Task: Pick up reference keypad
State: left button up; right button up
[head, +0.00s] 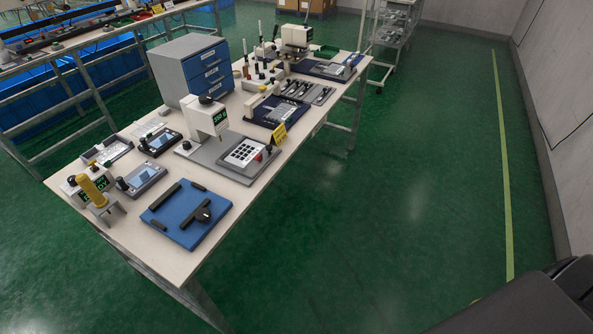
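Neither of my grippers shows in the head view.
A blue fixture plate (186,213) with black bars sits at the near table end. A drawer cabinet (190,68) stands behind the device. More instruments and trays (307,90) fill the far end. Green floor (400,220) right of the table is open.

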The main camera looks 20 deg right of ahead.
aim_at(247, 151)
jog(key=z, duration=0.3)
jog(key=k, duration=0.7)
jog(key=z, duration=1.1)
jog(key=i, duration=0.7)
jog(key=z, duration=0.5)
jog(key=i, duration=0.8)
jog(key=u, duration=0.85)
jog(key=i, duration=0.6)
jog(key=u, duration=0.55)
